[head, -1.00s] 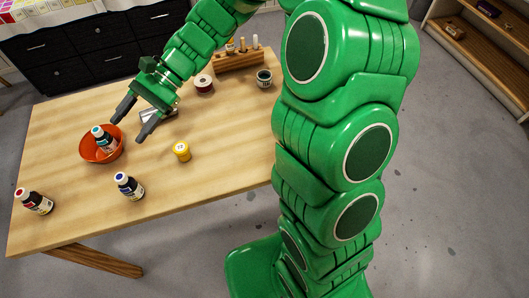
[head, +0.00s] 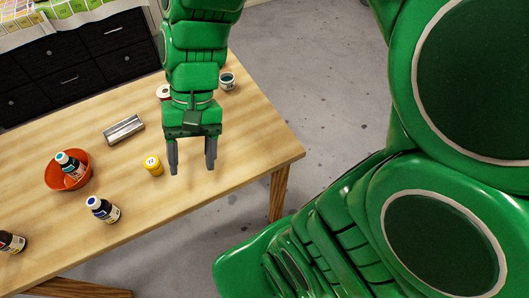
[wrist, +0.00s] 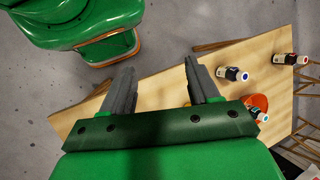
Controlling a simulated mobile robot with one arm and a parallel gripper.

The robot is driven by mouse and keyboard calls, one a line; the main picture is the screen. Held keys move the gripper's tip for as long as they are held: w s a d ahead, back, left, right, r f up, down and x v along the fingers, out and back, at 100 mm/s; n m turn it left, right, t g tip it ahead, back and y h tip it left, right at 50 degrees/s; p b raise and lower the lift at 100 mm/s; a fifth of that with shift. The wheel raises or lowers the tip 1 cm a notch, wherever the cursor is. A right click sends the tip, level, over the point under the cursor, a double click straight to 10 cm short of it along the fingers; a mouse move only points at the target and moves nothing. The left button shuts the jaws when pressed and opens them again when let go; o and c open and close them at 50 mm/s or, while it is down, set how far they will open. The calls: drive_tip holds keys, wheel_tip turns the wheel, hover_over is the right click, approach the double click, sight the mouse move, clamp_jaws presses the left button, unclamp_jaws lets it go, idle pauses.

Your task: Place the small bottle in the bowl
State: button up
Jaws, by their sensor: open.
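An orange bowl (head: 53,181) stands on the wooden table at the left in the head view. A small bottle with a teal cap (head: 70,164) leans inside it. The bowl also shows at the right in the wrist view (wrist: 257,101), partly hidden by my gripper. A bottle with a blue cap (head: 103,209) stands on the table to the right of and nearer than the bowl. Another dark bottle (head: 12,242) stands at the left edge. My gripper (head: 192,172) is open and empty above the right part of the table, away from the bowl.
A yellow round item (head: 153,166) stands between the bowl and my gripper. The front right of the table (head: 250,160) is clear.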

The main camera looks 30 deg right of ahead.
drive_tip(key=s+d+t+h, duration=0.1)
drive_tip(key=s+d+h, duration=0.1)
drive_tip(key=d, duration=0.4)
drive_tip(key=s+d+n+t+h, duration=0.1)
drive_tip(key=s+d+h, duration=0.1)
drive_tip(key=s+d, duration=0.2)
drive_tip(key=shift+s+d+r, duration=0.4)
drive_tip(key=shift+d, duration=0.6)
